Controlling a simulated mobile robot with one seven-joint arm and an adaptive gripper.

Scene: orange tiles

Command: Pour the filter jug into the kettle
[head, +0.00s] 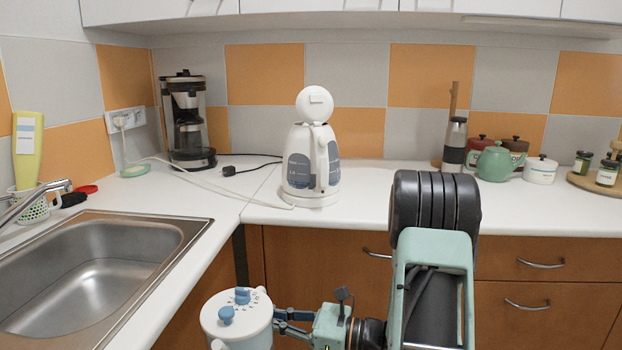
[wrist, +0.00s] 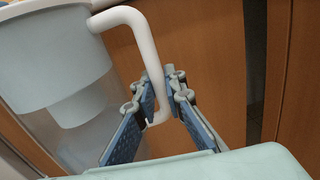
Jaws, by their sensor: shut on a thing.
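The filter jug (head: 236,318), with a white lid and blue knob, is in the lower middle of the head view, in front of the counter. Its lower part is cut off there. In the wrist view the jug (wrist: 55,55) shows a clear body, a pale inner filter and a white handle. My gripper (head: 284,321) is shut on that handle, with blue finger pads (wrist: 158,98) either side of it. The white kettle (head: 313,160) stands upright on the counter, beyond the jug and to its right. Its round lid is raised. The kettle's inside is hidden.
A steel sink (head: 95,270) is at left, and a coffee maker (head: 187,120) stands in the back corner. A white cord crosses the counter to the kettle. A steel flask (head: 455,143) and a green teapot (head: 495,162) stand at right. Counter around the kettle's front is clear.

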